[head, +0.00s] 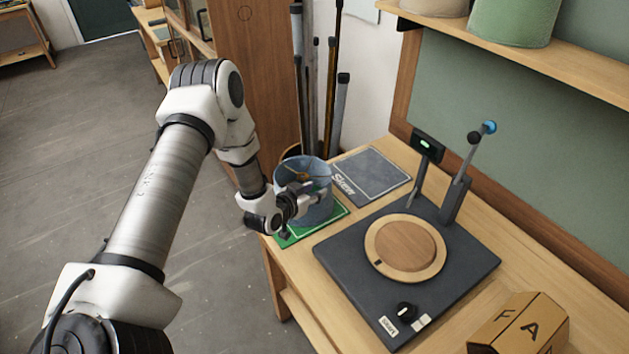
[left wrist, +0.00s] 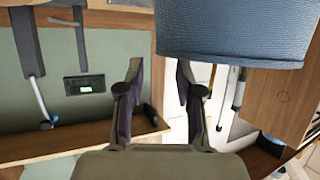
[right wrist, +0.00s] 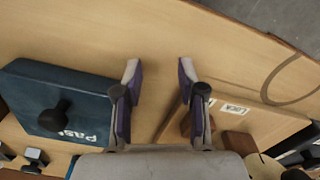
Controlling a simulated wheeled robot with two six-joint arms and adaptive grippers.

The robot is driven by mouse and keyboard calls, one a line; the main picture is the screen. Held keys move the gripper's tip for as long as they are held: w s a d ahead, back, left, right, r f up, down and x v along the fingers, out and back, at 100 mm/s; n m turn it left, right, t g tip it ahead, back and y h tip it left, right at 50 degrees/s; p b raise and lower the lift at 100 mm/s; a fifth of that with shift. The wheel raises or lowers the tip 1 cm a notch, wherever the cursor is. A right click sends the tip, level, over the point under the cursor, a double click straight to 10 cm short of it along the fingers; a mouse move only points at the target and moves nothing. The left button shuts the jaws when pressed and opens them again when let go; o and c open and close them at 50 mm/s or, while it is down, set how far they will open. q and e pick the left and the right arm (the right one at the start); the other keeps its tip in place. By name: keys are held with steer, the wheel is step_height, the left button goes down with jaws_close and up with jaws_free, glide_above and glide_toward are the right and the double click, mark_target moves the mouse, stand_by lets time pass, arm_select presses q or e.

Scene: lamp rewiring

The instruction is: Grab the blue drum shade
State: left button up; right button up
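The blue drum shade (head: 318,207) stands upright on a green mat (head: 340,212) at the bench's far left corner, its open top showing a thin brass-coloured fitting inside. My left gripper (head: 308,199) is at the near side of the shade and hides part of its wall. In the left wrist view the shade (left wrist: 235,32) fills the upper right, just ahead of the fingertips. My left gripper (left wrist: 156,75) is open there, the shade's edge near its right finger; contact cannot be told. My right gripper (right wrist: 159,75) is open and empty over bare wood.
A grey mat (head: 370,175) lies beside the green one. A dark base with a round wooden disc (head: 405,248) and upright levers fills mid-bench. A lettered wooden block (head: 520,325) stands at the front. A blue box (right wrist: 60,105) and a wooden board (right wrist: 255,118) flank my right gripper.

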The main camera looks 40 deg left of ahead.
mark_target(326, 186)
steer(key=shift+s+a+r, duration=0.15)
steer(key=shift+s+r, duration=0.05)
steer(key=shift+s, duration=0.35)
steer(key=shift+s+a+r, duration=0.15)
steer(key=shift+s, duration=0.4)
arm_select(q)
steer(key=b+x, duration=0.1)
steer(key=x, duration=0.5)
steer(key=shift+d+f, duration=0.1)
steer(key=shift+d, duration=0.05)
arm_select(e)
steer(key=shift+w+d+f, duration=0.2)
steer(key=shift+w+f, duration=0.55)
arm_select(q)
steer(key=shift+s, duration=0.1)
arm_select(e)
steer(key=shift+s, duration=0.15)
arm_select(q)
steer(key=shift+s+r, duration=0.25)
steer(key=c, duration=0.6)
arm_select(e)
steer(key=shift+s+a+r, duration=0.1)
steer(key=shift+s+r, duration=0.05)
steer(key=shift+s, duration=0.05)
arm_select(q)
steer(key=shift+s+r, duration=0.1)
steer(key=shift+s, duration=0.05)
jaws_close()
arm_select(e)
steer(key=shift+s, duration=0.15)
